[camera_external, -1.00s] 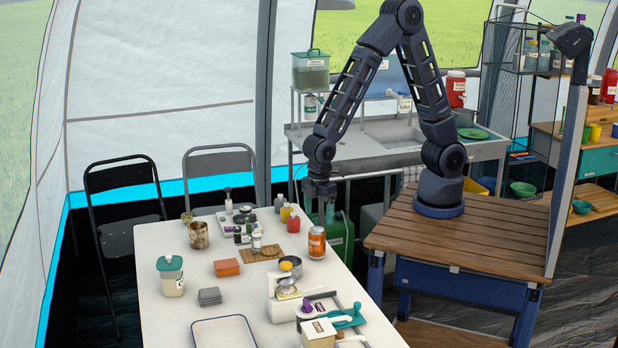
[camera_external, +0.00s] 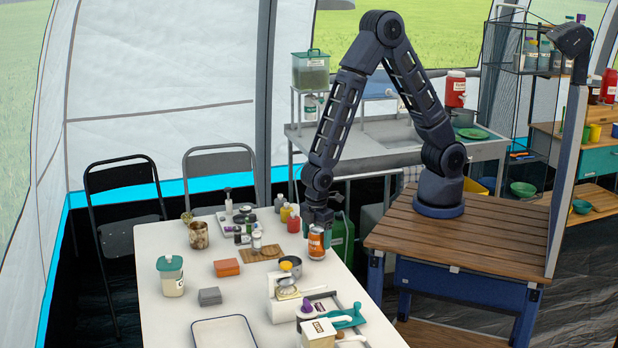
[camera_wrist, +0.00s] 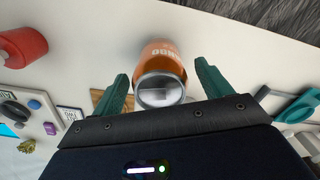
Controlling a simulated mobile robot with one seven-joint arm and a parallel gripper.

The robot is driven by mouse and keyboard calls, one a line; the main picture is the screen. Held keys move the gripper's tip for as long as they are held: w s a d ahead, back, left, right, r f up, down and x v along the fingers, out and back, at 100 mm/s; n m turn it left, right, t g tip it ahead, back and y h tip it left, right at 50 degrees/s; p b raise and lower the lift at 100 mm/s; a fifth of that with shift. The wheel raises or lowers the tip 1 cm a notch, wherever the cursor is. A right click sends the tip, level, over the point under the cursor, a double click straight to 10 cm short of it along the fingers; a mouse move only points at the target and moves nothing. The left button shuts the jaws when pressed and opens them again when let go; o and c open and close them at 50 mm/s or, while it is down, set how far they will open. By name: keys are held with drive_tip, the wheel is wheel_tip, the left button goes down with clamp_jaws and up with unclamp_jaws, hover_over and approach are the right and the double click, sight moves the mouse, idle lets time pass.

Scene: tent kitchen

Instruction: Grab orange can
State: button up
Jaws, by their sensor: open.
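The orange can (camera_external: 316,248) stands upright near the right edge of the white table. My gripper (camera_external: 319,232) is at the can's upper part, pointing down, and hides part of its top. In the wrist view the orange can (camera_wrist: 163,60) shows its silver lid between the two green fingers of my gripper (camera_wrist: 168,85). The fingers are open, one on each side of the can, with a visible gap to it.
A wooden board (camera_external: 262,253) and an orange block (camera_external: 226,267) lie farther left.

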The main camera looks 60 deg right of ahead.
wheel_tip(320, 180, down, 2)
drive_tip(key=shift+f, duration=0.1)
drive_tip(key=c, duration=1)
drive_tip(key=shift+c, duration=0.2)
